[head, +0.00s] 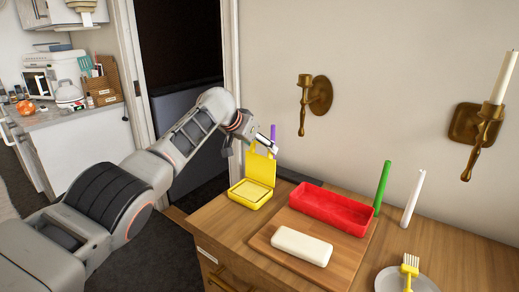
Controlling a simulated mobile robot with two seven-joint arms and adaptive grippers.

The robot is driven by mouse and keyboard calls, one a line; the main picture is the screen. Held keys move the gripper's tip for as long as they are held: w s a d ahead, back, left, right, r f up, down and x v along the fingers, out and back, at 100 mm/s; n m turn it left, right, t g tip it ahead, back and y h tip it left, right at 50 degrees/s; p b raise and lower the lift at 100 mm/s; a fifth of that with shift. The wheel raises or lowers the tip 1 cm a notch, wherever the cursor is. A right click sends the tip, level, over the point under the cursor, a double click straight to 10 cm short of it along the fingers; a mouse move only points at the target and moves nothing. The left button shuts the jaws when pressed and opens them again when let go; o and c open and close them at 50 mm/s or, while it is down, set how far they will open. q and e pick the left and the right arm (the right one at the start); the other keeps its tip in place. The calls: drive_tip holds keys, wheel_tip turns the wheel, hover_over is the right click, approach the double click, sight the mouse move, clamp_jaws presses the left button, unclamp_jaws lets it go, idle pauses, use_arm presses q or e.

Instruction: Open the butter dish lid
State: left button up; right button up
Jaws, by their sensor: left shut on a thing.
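A yellow hinged box (240,202), which I take as the butter dish, sits at the left end of the wooden cabinet top. A pale slab (247,192) lies in its base. Its yellow lid (261,171) stands up, roughly upright, at the back of the base. My left gripper (263,147) is at the top edge of the lid and shut on it; the fingertips are small and partly hidden. My right gripper is not in view.
A red tray (331,208) and a white block (301,246) rest on a wooden board (268,238) to the right. Green (382,187) and white (413,198) candles stand behind. Brass sconces hang on the wall.

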use_arm(q)
drive_tip(key=shift+w+d+r, duration=0.1)
drive_tip(key=shift+d+r, duration=0.2)
drive_tip(key=shift+r, duration=0.25)
drive_tip(key=shift+b, duration=0.3)
drive_tip(key=shift+r, duration=0.1)
drive_tip(key=o, duration=1.2)
drive_tip(key=shift+o, duration=0.4)
drive_tip(key=shift+w+d+f, duration=0.15)
drive_tip(key=shift+d+f, duration=0.05)
drive_tip(key=shift+f, duration=0.05)
drive_tip(key=shift+a+f, duration=0.25)
drive_tip(key=shift+r, duration=0.1)
